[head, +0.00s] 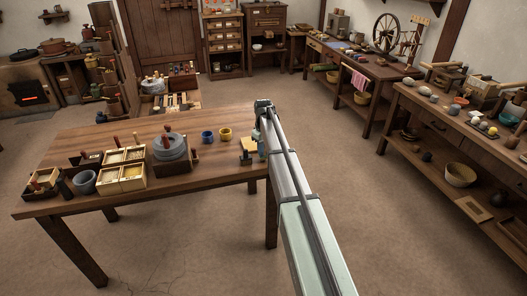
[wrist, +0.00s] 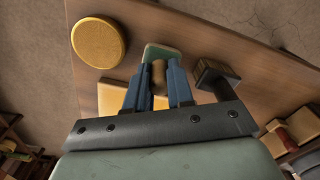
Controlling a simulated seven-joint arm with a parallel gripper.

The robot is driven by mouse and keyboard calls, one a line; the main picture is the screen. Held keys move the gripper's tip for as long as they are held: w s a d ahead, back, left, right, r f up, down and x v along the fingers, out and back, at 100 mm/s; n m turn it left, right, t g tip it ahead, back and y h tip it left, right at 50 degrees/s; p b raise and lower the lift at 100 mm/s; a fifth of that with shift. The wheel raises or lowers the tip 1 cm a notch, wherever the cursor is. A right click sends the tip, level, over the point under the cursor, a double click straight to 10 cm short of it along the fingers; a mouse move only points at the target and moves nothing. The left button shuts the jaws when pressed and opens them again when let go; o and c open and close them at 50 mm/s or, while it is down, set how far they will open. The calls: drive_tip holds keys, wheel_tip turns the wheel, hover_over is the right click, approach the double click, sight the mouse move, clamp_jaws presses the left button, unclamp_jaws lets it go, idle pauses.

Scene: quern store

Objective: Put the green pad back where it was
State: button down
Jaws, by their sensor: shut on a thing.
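In the wrist view, the green pad (wrist: 164,51) is a small flat piece with a brown, rounded grip (wrist: 158,78) above it. My gripper (wrist: 158,85) has blue fingers closed on either side of the brown grip. The pad is close over the wooden table (wrist: 205,35); I cannot tell whether it touches the top. In the head view, my gripper (head: 262,147) is low at the table's right end, partly behind my arm. Small green, yellow and dark pieces crowd beside it there, and I cannot pick out the pad for certain.
A round yellow thing (wrist: 98,42) and a dark block (wrist: 212,78) flank the fingers. A grey quern (head: 171,146) and pale divided boxes (head: 122,172) are farther left. The table's front right is bare.

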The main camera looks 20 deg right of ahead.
drive_tip(key=shift+f, duration=0.4)
drive_tip(key=shift+f, duration=0.1)
drive_tip(key=c, duration=1)
unclamp_jaws()
wheel_tip(320, 180, up, 12)
drive_tip(key=shift+r, duration=0.1)
